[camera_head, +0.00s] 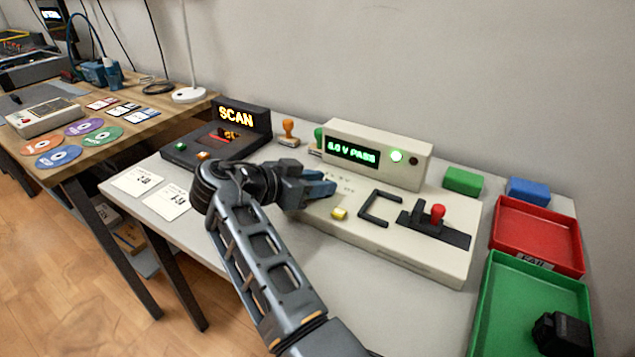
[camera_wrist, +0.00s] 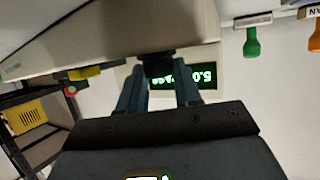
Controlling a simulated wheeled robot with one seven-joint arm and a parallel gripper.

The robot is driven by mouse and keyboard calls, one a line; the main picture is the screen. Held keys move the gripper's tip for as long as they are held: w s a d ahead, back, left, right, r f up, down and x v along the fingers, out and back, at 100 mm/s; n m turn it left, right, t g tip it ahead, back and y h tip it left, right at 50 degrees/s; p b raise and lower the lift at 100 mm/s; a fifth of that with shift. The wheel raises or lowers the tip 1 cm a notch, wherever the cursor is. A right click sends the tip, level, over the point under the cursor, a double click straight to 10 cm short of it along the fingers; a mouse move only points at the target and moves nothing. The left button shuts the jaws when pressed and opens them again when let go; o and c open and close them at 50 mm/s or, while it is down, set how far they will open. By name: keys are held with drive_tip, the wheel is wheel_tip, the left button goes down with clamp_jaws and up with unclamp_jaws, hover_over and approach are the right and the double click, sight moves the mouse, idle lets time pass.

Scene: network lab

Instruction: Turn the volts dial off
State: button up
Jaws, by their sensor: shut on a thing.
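The cream tester (camera_head: 415,245) stands on the light table, with a green display (camera_head: 352,152) that appears to read 5.0 V PASS. A round white light (camera_head: 396,156) beside the display is lit. My gripper (camera_head: 328,188) is over the left part of the tester's top. In the wrist view, which is upside down, my gripper (camera_wrist: 160,90) is shut on a dark knob (camera_wrist: 158,62), which looks like the volts dial. The gripper hides the dial in the head view, and its pointer setting cannot be read.
A yellow button (camera_head: 339,213), a black bracket (camera_head: 378,208) and a red-knobbed lever (camera_head: 437,213) are on the tester's top. The scanner (camera_head: 222,140) is to the left. Red (camera_head: 541,232) and green (camera_head: 500,310) trays are to the right.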

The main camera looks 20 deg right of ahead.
drive_tip(key=shift+s+f+n+t, duration=0.1)
drive_tip(key=shift+f+n+t, duration=0.05)
drive_tip(key=shift+n+t, duration=0.35)
drive_tip(key=n+t, duration=0.1)
drive_tip(key=n+t+y+p, duration=0.2)
drive_tip(key=shift+s+d+n+t, duration=0.2)
drive_tip(key=shift+s+n+t, duration=0.1)
drive_tip(key=shift+s+d+f+n+t+y+p, duration=0.1)
drive_tip(key=shift+n+t+y+p, duration=0.85)
drive_tip(key=shift+n+t+y, duration=0.9)
drive_tip(key=shift+n, duration=0.35)
drive_tip(key=o, duration=1)
drive_tip(key=shift+o, duration=0.2)
drive_tip(key=shift+s+a+r, duration=0.25)
drive_tip(key=shift+s+r, duration=0.05)
drive_tip(key=v, duration=0.7)
drive_tip(key=shift+d, duration=0.1)
